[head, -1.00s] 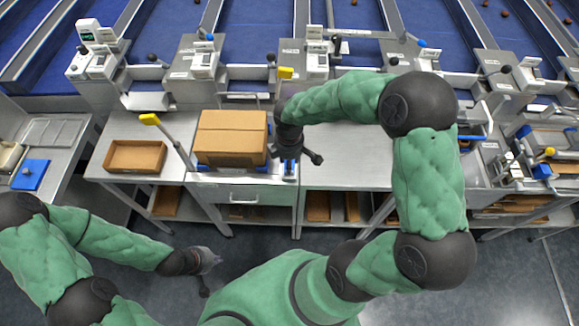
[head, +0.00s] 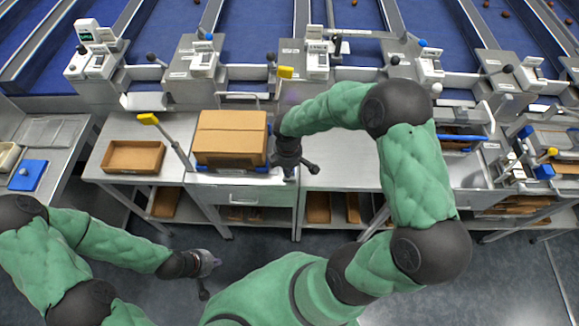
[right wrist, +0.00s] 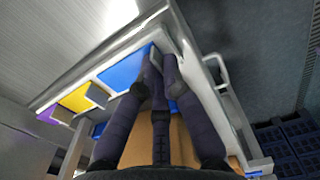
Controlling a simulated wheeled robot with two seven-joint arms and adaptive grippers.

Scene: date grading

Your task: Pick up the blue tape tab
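In the right wrist view a flat bright blue patch (right wrist: 125,68), which looks like the blue tape tab, lies along a pale metal edge. A yellow patch (right wrist: 76,99) and a purple one (right wrist: 47,113) sit beside it in a row. My right gripper (right wrist: 154,72) reaches over this edge, its fingertips near the right end of the blue patch. Its fingers are apart and nothing shows held; the exact contact is hidden. In the head view my right gripper (head: 297,172) is right of the cardboard box (head: 231,135) and hides the tab. My left gripper (head: 209,272) is open and empty over the floor.
The box stands on a metal bench with a yellow-tipped lever (head: 150,119) at its left. A shallow brown tray (head: 133,171) lies further left. The bench top right of my right gripper (head: 345,168) is clear. Sorting machines line the back.

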